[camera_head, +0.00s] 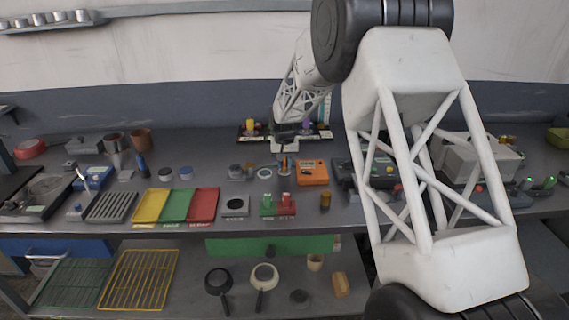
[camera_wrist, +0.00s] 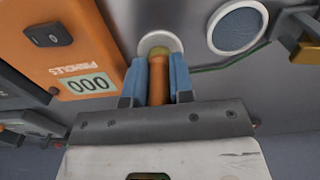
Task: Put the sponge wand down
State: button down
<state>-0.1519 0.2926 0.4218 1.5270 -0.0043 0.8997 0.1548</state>
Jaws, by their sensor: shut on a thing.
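My gripper (camera_head: 285,163) is over the middle of the bench, left of the orange box, and points down. In the wrist view its two blue-grey fingers (camera_wrist: 155,82) are shut on the orange-brown handle of the sponge wand (camera_wrist: 157,82). A yellow-green part of the wand shows at the far end of the handle, in front of a pale round disc (camera_wrist: 146,42). I cannot tell whether the wand touches the disc. In the head view the wand is small and mostly hidden by the gripper.
An orange box with a display (camera_head: 312,174) stands close to the gripper; it also shows in the wrist view (camera_wrist: 75,40). A white-rimmed round dish (camera_wrist: 238,28) is on the other side. Red, green and yellow trays (camera_head: 203,204) lie to the left. Boxes and small parts crowd the bench.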

jog(key=shift+f, duration=0.1)
jog(key=c, duration=1)
grip_release()
notch_tip(320, 180, up, 12)
jog(key=shift+r, duration=0.1)
dwell(0.6)
